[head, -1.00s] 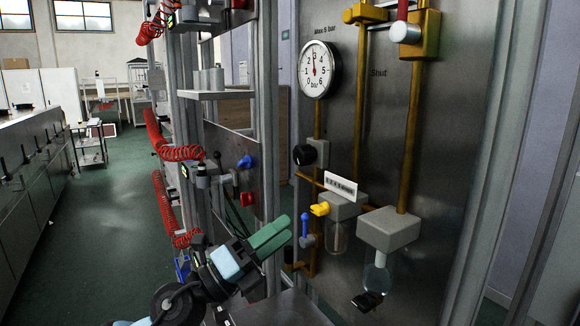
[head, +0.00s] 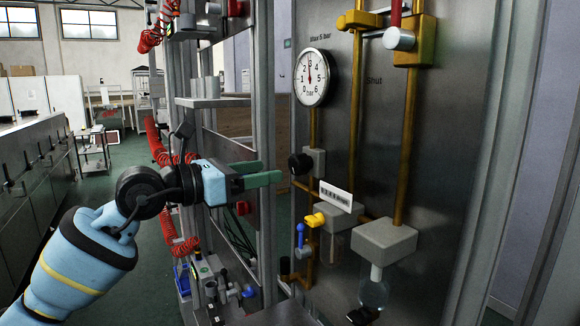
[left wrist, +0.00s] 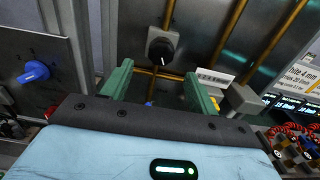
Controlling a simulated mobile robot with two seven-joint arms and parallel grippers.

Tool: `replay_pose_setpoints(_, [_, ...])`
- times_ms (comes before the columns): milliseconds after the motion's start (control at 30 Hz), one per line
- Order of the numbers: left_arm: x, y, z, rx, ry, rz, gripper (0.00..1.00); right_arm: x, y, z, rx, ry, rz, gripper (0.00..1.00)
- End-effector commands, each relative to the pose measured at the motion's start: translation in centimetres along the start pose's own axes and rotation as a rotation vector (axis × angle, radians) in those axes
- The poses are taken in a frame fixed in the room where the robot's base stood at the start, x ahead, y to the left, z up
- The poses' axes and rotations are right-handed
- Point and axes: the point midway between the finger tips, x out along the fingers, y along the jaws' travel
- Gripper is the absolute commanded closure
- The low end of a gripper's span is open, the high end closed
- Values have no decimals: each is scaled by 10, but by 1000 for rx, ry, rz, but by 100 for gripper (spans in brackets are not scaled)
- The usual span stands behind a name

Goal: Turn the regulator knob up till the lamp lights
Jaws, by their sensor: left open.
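The regulator knob (head: 300,165) is round and black, on a grey body on the brass pipework of the steel panel. In the left wrist view the knob (left wrist: 161,50) shows a white mark, just beyond the fingertips. My left gripper (head: 264,172), with green fingers, is open and empty, level with the knob and left of it, apart from it. In the left wrist view the fingers (left wrist: 158,82) stand either side below the knob. A round gauge (head: 312,78) above has its needle near 3. I cannot make out which part is the lamp. My right gripper is not in view.
Below the knob are a yellow lever (head: 316,219), a blue lever (head: 300,236) and a grey block (head: 385,240) with a glass bowl. A metal upright (head: 266,100) stands close behind my gripper. A blue knob (left wrist: 33,72) sits on another panel at left.

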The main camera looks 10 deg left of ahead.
Motion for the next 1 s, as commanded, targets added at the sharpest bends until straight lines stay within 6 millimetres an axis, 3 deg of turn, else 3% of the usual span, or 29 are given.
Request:
replay_pose_setpoints(400, [58,-2,3,1,-4,-3,41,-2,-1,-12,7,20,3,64])
replay_pose_setpoints(833, [69,-1,1,1,-2,-1,41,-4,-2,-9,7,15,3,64])
replay_pose_setpoints(1000, [69,-1,1,1,-2,-2,60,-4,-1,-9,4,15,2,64])
